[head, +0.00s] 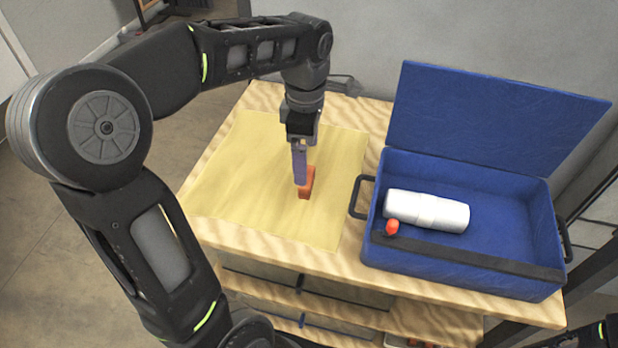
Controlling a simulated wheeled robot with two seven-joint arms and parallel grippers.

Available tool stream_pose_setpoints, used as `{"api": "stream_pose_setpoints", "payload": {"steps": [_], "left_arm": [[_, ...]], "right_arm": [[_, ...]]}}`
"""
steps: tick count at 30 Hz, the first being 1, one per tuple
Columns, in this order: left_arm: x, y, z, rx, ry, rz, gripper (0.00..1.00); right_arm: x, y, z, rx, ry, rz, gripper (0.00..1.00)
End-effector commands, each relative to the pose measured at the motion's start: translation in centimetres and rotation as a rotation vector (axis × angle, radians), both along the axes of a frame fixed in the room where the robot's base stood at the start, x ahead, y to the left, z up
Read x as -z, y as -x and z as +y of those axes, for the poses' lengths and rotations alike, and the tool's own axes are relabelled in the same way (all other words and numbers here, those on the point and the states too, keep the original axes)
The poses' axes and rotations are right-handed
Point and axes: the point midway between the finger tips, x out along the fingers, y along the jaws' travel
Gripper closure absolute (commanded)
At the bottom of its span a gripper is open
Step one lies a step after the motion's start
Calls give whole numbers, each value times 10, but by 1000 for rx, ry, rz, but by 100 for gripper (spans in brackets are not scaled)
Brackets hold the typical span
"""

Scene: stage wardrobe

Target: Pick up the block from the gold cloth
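The orange-brown block (307,184) is on the gold cloth (250,180), right of the cloth's middle. The cloth lies flat on the wooden table top. My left gripper (300,170) points down at the block from above. A purple-grey finger stands in front of the block's left part and hides some of it. The fingers line up in this view, so I cannot tell whether they are apart or closed on the block. My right gripper is out of view.
An open blue case (460,275) stands on the table's right side, lid raised at the back. It holds a white roll (427,211) and a small orange-red item (392,228). Its handle (358,197) sticks out toward the cloth. Shelves (340,310) lie below the table top.

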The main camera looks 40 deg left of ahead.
Motion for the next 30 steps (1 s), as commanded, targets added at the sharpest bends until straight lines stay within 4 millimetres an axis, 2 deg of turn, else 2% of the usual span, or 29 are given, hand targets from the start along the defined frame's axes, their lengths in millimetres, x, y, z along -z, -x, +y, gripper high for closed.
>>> {"api": "stream_pose_setpoints", "payload": {"steps": [8, 20, 27, 30], "left_arm": [[25, 0, 0, 0, 0, 3, 11], [32, -1, 1, 0, 0, 2, 11], [66, -4, 3, 0, 1, 6, 11], [75, -4, 3, 0, 0, 3, 11]], "right_arm": [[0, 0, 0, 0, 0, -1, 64], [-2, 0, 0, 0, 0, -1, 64], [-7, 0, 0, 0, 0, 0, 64], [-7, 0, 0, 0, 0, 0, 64]]}}
